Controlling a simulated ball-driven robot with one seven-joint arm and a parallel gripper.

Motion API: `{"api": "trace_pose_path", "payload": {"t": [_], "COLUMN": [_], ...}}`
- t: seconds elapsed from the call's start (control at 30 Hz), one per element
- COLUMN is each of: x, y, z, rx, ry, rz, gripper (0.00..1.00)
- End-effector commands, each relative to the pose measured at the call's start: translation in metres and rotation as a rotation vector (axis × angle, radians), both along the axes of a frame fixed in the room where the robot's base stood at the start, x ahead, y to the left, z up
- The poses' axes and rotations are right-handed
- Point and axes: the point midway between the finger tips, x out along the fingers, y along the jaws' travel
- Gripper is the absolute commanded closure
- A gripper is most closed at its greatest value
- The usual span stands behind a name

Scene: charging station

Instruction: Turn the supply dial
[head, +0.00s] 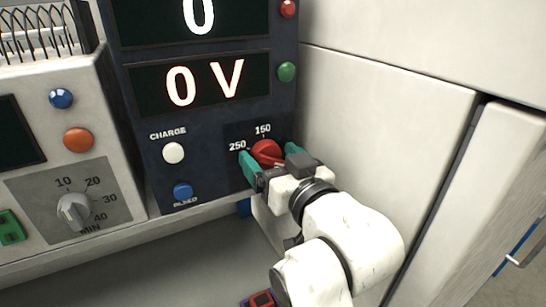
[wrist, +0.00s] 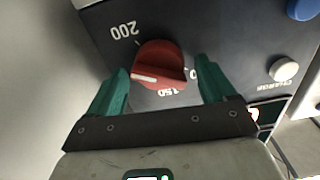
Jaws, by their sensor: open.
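The supply dial is a red round knob (head: 266,152) on the dark panel, low at its right side, with 250 and 150 printed around it. In the wrist view the red dial (wrist: 160,65) shows a raised grip bar with a white pointer line, and 200 and 150 are readable beside it. My gripper (head: 275,165) is open at the dial. In the wrist view its two green fingers (wrist: 159,85) stand on either side of the dial, with gaps between them and the knob. The arm hides the dial's lower right in the head view.
The panel display (head: 190,85) reads 0 V. A white CHARGE button (head: 173,153) and a blue BLEED button (head: 182,191) sit left of the dial. A grey timer unit (head: 110,165) stands further left. A pale wall (head: 390,110) is close on the right.

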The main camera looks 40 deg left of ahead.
Motion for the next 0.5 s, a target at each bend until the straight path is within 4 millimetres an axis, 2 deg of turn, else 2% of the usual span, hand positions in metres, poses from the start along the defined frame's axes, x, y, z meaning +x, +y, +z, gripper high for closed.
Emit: {"api": "trace_pose_path", "payload": {"t": [0.1, 0.5], "x": [-0.0001, -0.0003], "y": [-0.0002, -0.0002], "z": [0.0, 0.0], "rx": [0.0, 0.0], "ry": [0.0, 0.0], "rz": [0.0, 0.001], "gripper": [0.16, 0.55]}}
